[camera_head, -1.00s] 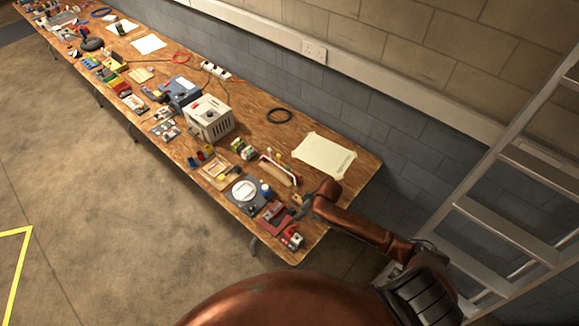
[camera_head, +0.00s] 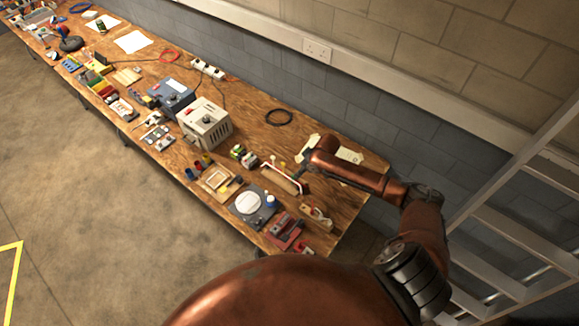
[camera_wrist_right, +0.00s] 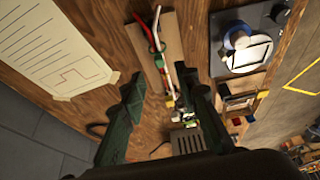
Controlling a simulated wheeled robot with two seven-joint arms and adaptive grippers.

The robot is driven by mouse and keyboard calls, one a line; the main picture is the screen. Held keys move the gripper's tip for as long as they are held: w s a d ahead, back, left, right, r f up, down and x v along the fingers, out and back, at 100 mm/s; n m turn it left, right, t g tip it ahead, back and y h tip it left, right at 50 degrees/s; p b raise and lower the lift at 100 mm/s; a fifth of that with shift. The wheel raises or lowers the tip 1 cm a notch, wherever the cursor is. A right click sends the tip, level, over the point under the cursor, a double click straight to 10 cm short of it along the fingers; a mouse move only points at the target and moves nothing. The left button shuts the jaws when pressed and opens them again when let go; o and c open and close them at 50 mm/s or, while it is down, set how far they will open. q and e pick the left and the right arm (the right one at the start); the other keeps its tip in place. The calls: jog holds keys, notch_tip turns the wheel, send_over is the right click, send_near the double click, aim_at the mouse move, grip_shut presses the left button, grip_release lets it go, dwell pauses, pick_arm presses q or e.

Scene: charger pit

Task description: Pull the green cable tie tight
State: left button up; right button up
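A wooden board (camera_head: 285,180) with a red and white cable bundle lies on the bench below my right gripper (camera_head: 304,171). In the right wrist view the board (camera_wrist_right: 180,42) carries the cable bundle (camera_wrist_right: 157,30), with small yellow, green and red pieces along it. My left gripper is not in view.
The wooden bench (camera_head: 262,143) holds a grey-white box (camera_head: 204,124), a dark plate with a white disc (camera_head: 249,202), a red block (camera_head: 283,231) and a wooden plane (camera_head: 317,217). A paper sheet (camera_wrist_right: 52,45) lies beside the board. A ladder (camera_head: 520,205) stands right.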

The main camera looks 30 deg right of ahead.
aim_at(293, 176)
jog(key=x, duration=0.5)
jog(key=w+x, duration=0.1)
jog(key=x, duration=0.2)
jog(key=shift+r, duration=0.15)
jog(key=shift+s, duration=0.1)
jog(key=shift+c, duration=0.3)
grip_shut()
